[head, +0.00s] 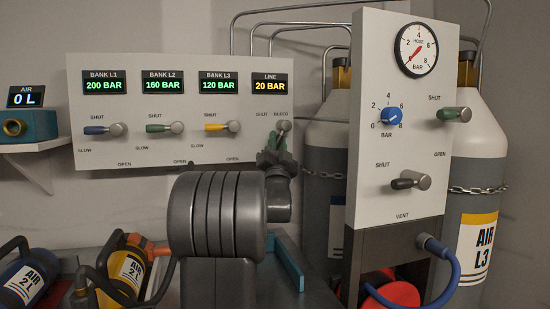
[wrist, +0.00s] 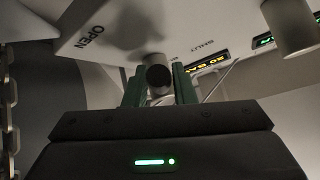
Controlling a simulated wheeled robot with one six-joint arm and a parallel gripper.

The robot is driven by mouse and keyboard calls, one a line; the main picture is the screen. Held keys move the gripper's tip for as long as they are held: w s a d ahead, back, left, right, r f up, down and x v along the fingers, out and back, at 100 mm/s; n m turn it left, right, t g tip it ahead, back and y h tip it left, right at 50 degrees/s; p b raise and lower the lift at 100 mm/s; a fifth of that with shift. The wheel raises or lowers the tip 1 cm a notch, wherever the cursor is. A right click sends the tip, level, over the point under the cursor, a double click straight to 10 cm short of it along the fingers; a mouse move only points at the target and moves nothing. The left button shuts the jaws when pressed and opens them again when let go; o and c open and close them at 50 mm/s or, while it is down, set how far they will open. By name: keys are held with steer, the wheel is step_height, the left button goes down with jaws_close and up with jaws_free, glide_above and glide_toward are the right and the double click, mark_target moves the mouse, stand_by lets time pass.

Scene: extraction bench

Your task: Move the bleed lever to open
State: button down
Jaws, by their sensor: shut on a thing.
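The bleed lever (head: 284,126) is at the right end of the white bank panel, under the LINE display (head: 270,86), which reads 20 BAR. Its grey hub shows in the head view; the handle is mostly hidden behind my gripper (head: 275,152). In the wrist view the lever's dark round end (wrist: 159,78) sits between the green fingers of my gripper (wrist: 160,90), which are shut on it. The lever's exact angle cannot be told.
Three more levers, blue (head: 97,130), green (head: 160,128) and yellow (head: 217,127), sit to the left on the same panel. The upright vent panel (head: 400,150) stands close on the right, with chained cylinders (head: 480,160) behind. Small air bottles (head: 125,268) lie at the lower left.

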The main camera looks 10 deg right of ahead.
steer(key=shift+d+f+n+t+y+b, duration=0.15)
steer(key=shift+d+n+y+b, duration=0.45)
steer(key=shift+n+y, duration=1.6)
steer(key=shift+d+f+n+t+y+b, duration=0.2)
steer(key=shift+n+y+b, duration=0.55)
steer(key=shift+n+y, duration=1.4)
steer(key=shift+d+f+n+t+y+b, duration=0.15)
steer(key=shift+d+n+y+b, duration=0.45)
steer(key=shift+n+y, duration=1.6)
steer(key=shift+a+n, duration=0.1)
steer(key=shift+n, duration=0.35)
steer(key=c, duration=1.2)
jaws_free()
steer(key=shift+r, duration=0.15)
steer(key=v, duration=0.7)
steer(key=shift+s, duration=0.2)
